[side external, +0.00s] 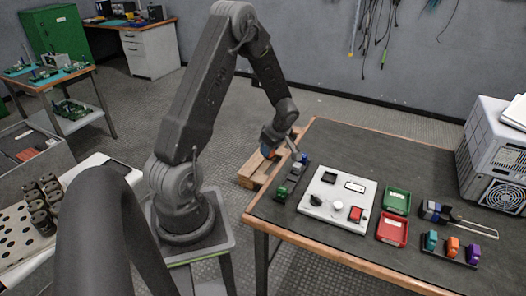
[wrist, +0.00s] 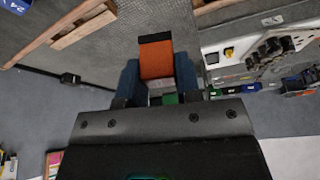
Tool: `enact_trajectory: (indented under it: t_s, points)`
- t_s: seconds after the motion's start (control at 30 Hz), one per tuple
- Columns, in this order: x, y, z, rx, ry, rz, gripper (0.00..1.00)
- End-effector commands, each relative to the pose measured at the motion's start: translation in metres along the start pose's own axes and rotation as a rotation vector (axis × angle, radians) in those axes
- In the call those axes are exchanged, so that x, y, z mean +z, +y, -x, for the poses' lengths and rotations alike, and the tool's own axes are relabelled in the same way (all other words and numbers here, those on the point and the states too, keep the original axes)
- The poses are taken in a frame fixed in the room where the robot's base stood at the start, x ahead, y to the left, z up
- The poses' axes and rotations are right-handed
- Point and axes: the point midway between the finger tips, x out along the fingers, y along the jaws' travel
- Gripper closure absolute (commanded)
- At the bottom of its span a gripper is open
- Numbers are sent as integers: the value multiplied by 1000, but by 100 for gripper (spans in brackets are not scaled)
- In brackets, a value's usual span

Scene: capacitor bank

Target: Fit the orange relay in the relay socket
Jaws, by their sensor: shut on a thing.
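My gripper (wrist: 158,82) is shut on the orange relay (wrist: 157,60), which sits between two blue fingers in the wrist view. The relay has a dark end at its far side. In the side external view my gripper (side external: 269,153) hangs just off the left edge of the bench, left of the white panel, with the held relay hardly visible. The white panel (side external: 325,211) lies on the bench with a black square recess (side external: 330,177), a white-framed slot (side external: 355,187), a red block and knobs. I cannot tell which of these is the relay socket.
A dark holder with green (side external: 281,193) and blue (side external: 304,158) parts stands left of the panel, close to my gripper. Green (side external: 397,201) and red (side external: 392,230) trays lie right of it. Another rack holds teal, orange (side external: 453,247) and purple parts. The bench's back is clear.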

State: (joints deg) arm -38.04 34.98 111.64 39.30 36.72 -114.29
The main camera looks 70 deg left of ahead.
Motion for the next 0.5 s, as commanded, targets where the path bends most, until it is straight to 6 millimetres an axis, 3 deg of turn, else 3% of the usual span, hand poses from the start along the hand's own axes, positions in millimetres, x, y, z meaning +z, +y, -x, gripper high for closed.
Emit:
enact_trajectory:
  t_s: [0.2,0.5]
  points:
    - [68,69,19,223,1,-530,92]
    - [136,120,44,427,0,-1025,92]
